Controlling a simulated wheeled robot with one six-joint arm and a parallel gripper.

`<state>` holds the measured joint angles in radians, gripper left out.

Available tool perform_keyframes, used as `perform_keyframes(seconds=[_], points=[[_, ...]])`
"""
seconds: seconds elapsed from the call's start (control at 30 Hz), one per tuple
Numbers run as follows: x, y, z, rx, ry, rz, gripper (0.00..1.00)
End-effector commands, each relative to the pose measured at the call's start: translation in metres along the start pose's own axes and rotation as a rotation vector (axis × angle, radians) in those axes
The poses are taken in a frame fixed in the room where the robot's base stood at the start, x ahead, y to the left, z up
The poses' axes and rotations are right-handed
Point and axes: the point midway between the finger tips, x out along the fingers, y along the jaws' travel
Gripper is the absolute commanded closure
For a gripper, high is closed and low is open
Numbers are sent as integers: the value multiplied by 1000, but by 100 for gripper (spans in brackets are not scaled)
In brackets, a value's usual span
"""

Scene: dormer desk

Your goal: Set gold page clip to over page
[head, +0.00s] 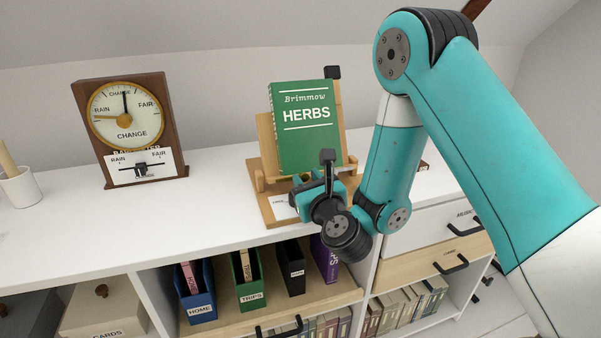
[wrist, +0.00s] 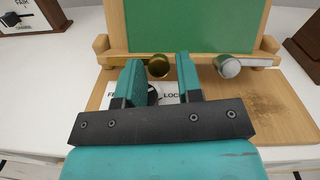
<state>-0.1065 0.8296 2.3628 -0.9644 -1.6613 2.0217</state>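The gold page clip (wrist: 158,66) shows a round gold end at the lower edge of the green book in the wrist view. My gripper (wrist: 160,75) has its two teal fingers apart, one on each side of the gold end; contact cannot be told. In the head view my gripper (head: 312,192) is low in front of the book stand (head: 264,203) and hides the clip. The green HERBS book (head: 307,134) leans upright on the wooden stand. A silver round end (wrist: 229,67) sits to the right of the gold one.
A white label card (wrist: 172,99) lies on the stand's base, partly hidden by my fingers. A barometer (head: 125,125) stands left on the white desk, with a white cup (head: 22,187) beyond it. Shelves with files (head: 248,280) lie below. Desk between barometer and stand is clear.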

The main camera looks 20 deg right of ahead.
Motion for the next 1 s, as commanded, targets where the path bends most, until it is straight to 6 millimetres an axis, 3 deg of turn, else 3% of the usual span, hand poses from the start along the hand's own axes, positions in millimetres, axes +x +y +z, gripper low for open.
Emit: perform_keyframes(seconds=[0.27,0.4,0.77,1.0], points=[[0,1,0,0,0,2,67],[0,1,0,0,0,2,99],[2,0,1,-35,-2,17,100],[5,-1,8,-159,-8,75,100]])
